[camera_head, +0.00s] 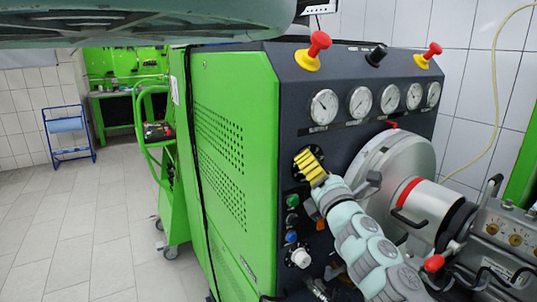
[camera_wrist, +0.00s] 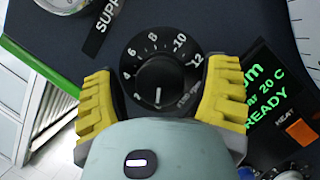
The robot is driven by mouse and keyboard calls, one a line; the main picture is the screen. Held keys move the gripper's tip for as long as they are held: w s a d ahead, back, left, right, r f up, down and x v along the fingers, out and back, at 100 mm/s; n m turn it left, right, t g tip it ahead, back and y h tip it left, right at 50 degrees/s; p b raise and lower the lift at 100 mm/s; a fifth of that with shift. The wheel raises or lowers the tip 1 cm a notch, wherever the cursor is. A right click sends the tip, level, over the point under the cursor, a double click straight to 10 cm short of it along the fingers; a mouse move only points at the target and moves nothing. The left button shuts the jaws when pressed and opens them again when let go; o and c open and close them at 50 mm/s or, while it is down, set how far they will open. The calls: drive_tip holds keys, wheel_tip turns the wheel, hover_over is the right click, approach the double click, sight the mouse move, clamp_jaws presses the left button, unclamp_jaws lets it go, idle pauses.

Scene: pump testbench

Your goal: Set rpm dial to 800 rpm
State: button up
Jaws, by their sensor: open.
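The black rpm dial (camera_wrist: 160,80) is in the middle of the wrist view, with white numbers 4, 6, 8, 10 and 12 around its upper half. Its white pointer line is on the lower part of the knob and points down in the picture, away from the 8. The dial's lower edge is hidden by my gripper. My gripper (camera_wrist: 162,98) is open, with one yellow ribbed finger at each side of the dial. In the head view my gripper (camera_head: 310,166) is at the dark front panel, and its fingers hide most of the dial.
A green-lettered display (camera_wrist: 268,95) reading READY is right of the dial. Gauges (camera_head: 323,106) sit above it. Green (camera_head: 293,200) and blue (camera_head: 291,237) buttons and a white knob (camera_head: 300,257) are below. A large grey disc (camera_head: 408,160) stands close at right.

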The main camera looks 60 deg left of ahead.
drive_tip(key=c, duration=1.3)
drive_tip(key=shift+o, duration=0.2)
